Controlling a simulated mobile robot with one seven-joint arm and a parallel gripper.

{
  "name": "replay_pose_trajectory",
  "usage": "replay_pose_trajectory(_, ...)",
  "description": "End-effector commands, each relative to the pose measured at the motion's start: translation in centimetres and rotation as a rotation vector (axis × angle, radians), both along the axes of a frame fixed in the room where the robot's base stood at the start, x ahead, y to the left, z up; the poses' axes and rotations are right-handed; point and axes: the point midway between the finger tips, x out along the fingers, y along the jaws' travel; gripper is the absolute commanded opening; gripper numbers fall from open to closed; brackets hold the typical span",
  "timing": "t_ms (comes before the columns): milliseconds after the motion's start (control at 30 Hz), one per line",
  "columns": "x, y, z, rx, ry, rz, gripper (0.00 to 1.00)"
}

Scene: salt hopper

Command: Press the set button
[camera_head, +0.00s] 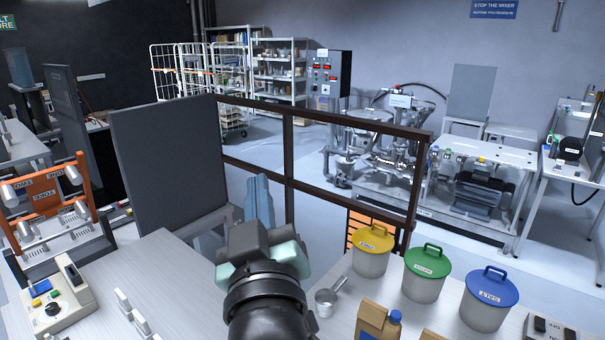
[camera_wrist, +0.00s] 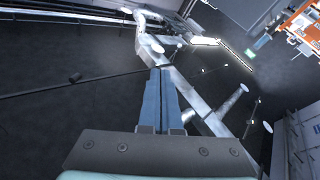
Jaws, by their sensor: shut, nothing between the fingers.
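My gripper (camera_head: 260,200) is in the middle of the head view, its blue fingers pointing up and away from me. In the wrist view its fingers (camera_wrist: 161,95) lie side by side, shut, with nothing between them. A beige control box (camera_head: 57,299) sits on the bench at the lower left. It has a blue button (camera_head: 40,287), small yellow parts, a black knob (camera_head: 52,309) and a dark raised part. Its labels are too small to read, so I cannot tell which part is the set button. My gripper is well right of this box and apart from it.
An orange rack (camera_head: 45,192) stands behind the box. Small white blocks (camera_head: 132,311) lie between box and arm. A dark panel (camera_head: 165,158) rises behind the bench. Lidded tubs (camera_head: 427,276) and a metal scoop (camera_head: 327,301) are at right. A dark control panel (camera_head: 326,75) hangs far back.

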Motion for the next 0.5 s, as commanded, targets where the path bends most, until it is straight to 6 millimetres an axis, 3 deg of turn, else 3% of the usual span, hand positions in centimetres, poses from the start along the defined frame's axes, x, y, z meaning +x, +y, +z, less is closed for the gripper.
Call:
replay_pose_trajectory(33,-1.5,-1.1,3.6,0.062,-0.095,-0.014,0.00)
replay_pose_trajectory(100,-3.9,-2.3,8.0,0.145,-0.211,-0.019,0.00)
replay_pose_trajectory(200,-7.5,-3.8,13.0,0.246,-0.356,-0.009,0.00)
replay_pose_trajectory(333,-11.4,-4.8,16.9,0.332,-0.488,0.017,0.00)
replay_pose_trajectory(500,-13.6,-5.4,18.7,0.376,-0.558,0.036,0.00)
